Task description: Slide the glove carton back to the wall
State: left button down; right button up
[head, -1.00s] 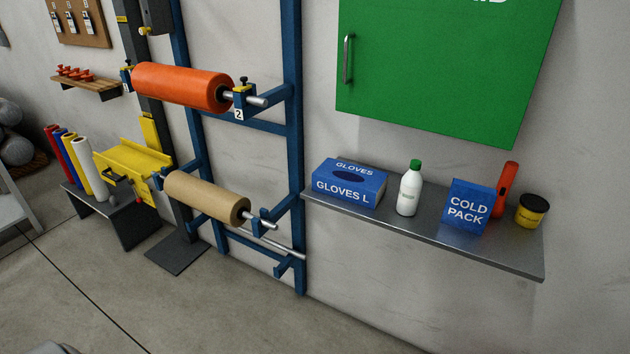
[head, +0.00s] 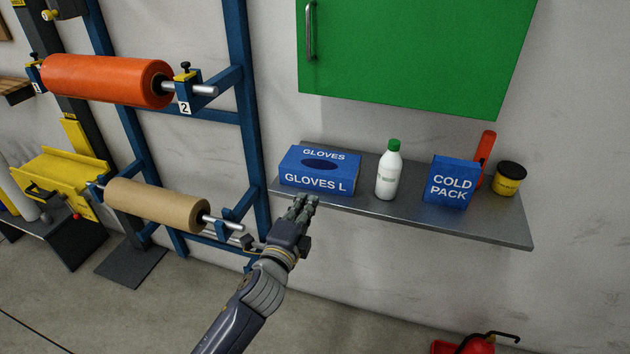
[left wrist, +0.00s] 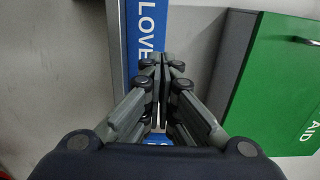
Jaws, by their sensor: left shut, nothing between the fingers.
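The blue glove carton (head: 319,171), marked GLOVES L, sits at the left end of the grey metal shelf (head: 420,215). Its front face is near the shelf's front edge. My left gripper (head: 304,202) is shut and empty, just in front of and slightly below the carton's front face in the head view. In the left wrist view the shut fingers (left wrist: 160,62) overlap the carton (left wrist: 148,30); I cannot tell whether they touch it. The wall (head: 270,105) is behind the shelf. My right gripper is not in view.
A white bottle with a green cap (head: 388,172) stands right of the carton. Farther right are a blue cold pack box (head: 451,182), a red torch (head: 485,158) and a dark jar (head: 508,179). A green cabinet (head: 410,60) hangs above. The blue roll rack (head: 243,120) stands left.

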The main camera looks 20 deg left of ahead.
aim_at(320, 176)
pick_arm(q)
jog(key=w, duration=0.6)
jog(key=shift+w+d+p, duration=0.1)
jog(key=shift+p, duration=0.25)
jog(key=shift+w, duration=0.95)
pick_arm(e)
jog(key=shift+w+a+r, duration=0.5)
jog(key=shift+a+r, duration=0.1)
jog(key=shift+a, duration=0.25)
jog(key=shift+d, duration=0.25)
